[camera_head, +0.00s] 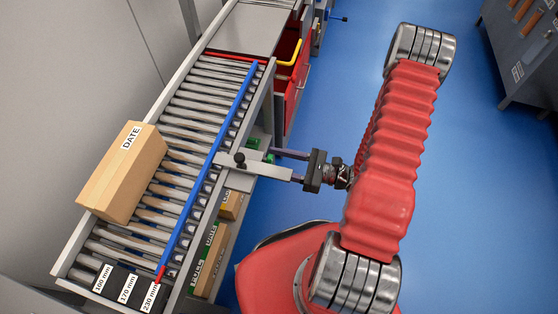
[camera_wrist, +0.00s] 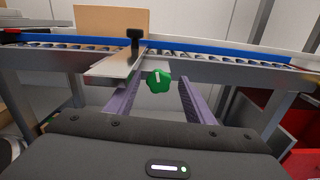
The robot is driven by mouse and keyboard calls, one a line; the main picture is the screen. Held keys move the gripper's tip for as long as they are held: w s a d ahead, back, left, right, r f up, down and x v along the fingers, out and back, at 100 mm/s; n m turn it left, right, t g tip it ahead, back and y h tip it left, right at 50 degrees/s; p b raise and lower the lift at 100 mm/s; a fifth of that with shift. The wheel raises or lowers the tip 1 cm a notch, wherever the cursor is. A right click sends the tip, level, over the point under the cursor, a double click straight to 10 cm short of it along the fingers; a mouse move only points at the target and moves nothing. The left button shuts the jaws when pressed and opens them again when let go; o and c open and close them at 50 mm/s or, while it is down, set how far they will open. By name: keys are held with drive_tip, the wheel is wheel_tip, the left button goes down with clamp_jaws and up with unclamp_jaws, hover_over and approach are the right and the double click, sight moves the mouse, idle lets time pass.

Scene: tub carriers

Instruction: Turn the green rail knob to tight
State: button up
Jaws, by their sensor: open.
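In the head view green parts (camera_head: 253,143) show beside the bracket, partly hidden. My gripper (camera_wrist: 160,88) is open, one purple finger on each side of the green knob, with gaps visible. In the head view my gripper (camera_head: 276,163) reaches in from the right at the conveyor's side. The blue guide rail (camera_head: 210,158) runs along the rollers.
A cardboard box (camera_head: 122,175) marked DATE lies on the rollers left of the blue rail. Red bins (camera_head: 287,80) stand beyond the gripper.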

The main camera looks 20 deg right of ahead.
drive_tip(key=shift+d, duration=0.1)
drive_tip(key=v, duration=1.3)
drive_tip(key=shift+s+d, duration=0.2)
drive_tip(key=shift+d, duration=0.05)
drive_tip(key=shift+s+d+f, duration=0.1)
drive_tip(key=shift+s+d, duration=0.2)
drive_tip(key=shift+w+a, duration=0.1)
drive_tip(key=shift+a, duration=0.05)
drive_tip(key=shift+x, duration=6.75)
